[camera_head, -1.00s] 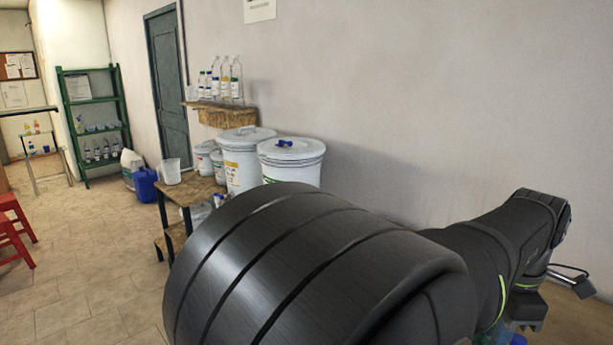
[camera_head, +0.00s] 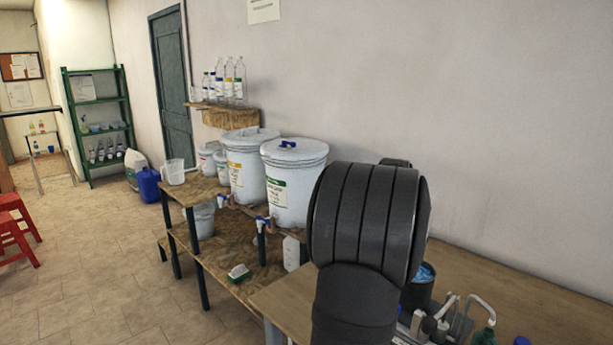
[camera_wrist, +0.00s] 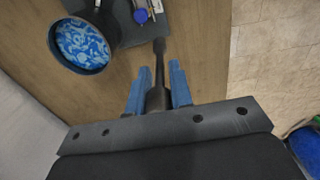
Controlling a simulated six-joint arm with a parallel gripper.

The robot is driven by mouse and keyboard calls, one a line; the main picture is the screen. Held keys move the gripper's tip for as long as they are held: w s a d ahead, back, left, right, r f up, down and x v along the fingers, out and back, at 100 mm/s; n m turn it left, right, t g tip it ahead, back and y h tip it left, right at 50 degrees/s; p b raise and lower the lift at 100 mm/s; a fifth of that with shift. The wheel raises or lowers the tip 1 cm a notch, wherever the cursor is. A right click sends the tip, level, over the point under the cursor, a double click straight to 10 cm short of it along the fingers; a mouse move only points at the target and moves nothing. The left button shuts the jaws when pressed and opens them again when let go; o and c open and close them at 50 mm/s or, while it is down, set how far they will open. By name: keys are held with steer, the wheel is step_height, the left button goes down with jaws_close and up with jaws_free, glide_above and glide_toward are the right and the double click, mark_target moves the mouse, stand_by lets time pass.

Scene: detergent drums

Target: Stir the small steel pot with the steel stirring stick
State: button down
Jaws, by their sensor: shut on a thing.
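The small pot (camera_wrist: 53,37) looks dark and round, and holds a blue swirled liquid. It stands on the wooden table at the upper left of the wrist view. In the head view the pot (camera_head: 417,296) shows partly behind my arm. My gripper (camera_wrist: 157,76) has blue fingers shut on the dark grip of the stirring stick (camera_wrist: 159,52). The stick points up the wrist picture, to the right of the pot and apart from it; I cannot tell its height over the table.
A dark grey mat (camera_wrist: 128,36) with a blue-capped item (camera_wrist: 141,15) lies beside the pot. Metal fittings (camera_head: 447,318) and a green bottle (camera_head: 484,337) stand near the pot. Large white drums (camera_head: 293,190) stand to the left. The table (camera_head: 540,300) is bare at the right.

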steer(key=w+a+f+m, duration=0.4)
steer(key=w+a+f, duration=0.25)
steer(key=a, duration=0.25)
steer(key=w+a+f+m, duration=0.5)
steer(key=w+a, duration=0.3)
steer(key=a, duration=0.2)
steer(key=s+d+r+n+h, duration=0.15)
steer(key=d+r+n, duration=0.35)
steer(key=d, duration=0.5)
steer(key=s+d+r+n, duration=0.3)
steer(key=d+r+n, duration=0.3)
steer(key=d, duration=0.3)
steer(key=s+d+r+n+h, duration=0.15)
steer(key=d+r+n, duration=0.35)
steer(key=d, duration=0.5)
step_height(320, 180, down, 16)
steer(key=s, duration=0.1)
steer(key=shift+a+r+t, duration=0.25)
steer(key=shift+t, duration=0.15)
steer(key=shift+f, duration=0.1)
